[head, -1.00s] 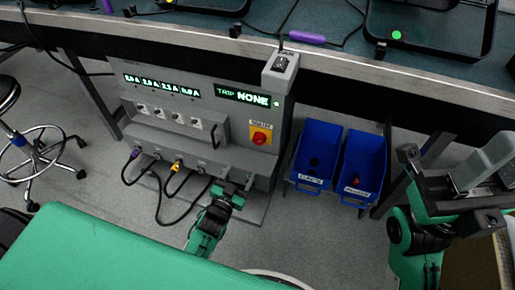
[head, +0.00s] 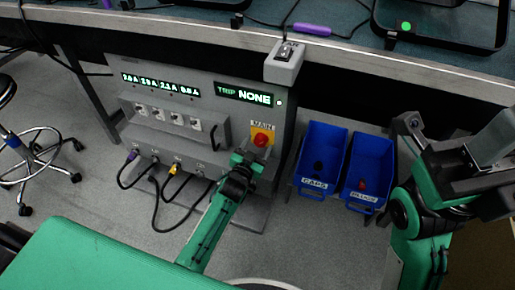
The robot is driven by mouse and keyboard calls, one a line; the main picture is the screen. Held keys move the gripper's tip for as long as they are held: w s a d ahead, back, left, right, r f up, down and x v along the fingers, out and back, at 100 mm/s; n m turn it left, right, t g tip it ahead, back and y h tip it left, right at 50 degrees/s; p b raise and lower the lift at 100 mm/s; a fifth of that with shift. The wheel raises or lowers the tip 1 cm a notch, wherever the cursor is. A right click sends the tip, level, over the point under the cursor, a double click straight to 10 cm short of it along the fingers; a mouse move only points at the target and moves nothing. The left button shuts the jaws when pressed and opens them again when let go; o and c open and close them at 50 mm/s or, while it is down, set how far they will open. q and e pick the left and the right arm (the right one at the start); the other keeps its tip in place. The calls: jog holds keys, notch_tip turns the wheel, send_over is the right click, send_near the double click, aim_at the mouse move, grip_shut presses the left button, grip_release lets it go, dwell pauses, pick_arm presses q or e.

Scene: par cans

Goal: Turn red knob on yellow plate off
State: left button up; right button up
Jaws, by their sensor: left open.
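The red knob (head: 261,139) sits on a yellow plate (head: 269,131) under a "MAIN" label, on the right part of the grey panel's front. Its exact turn angle is too small to tell. My left gripper (head: 249,159) is open, just below and slightly left of the yellow plate, with its fingers pointing up toward the knob. I cannot tell whether it touches the plate; nothing shows between the fingers. My right arm stands at the right edge, and I cannot make out its gripper.
The grey panel (head: 226,120) has a lit "TRIP NONE" display (head: 249,96), several sockets and plugged cables below. A table edge (head: 200,35) runs above. A stool (head: 30,160) stands at the far left.

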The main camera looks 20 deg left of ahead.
pick_arm(q)
jog(key=shift+w, duration=0.1)
jog(key=c, duration=1)
jog(key=shift+o, duration=0.2)
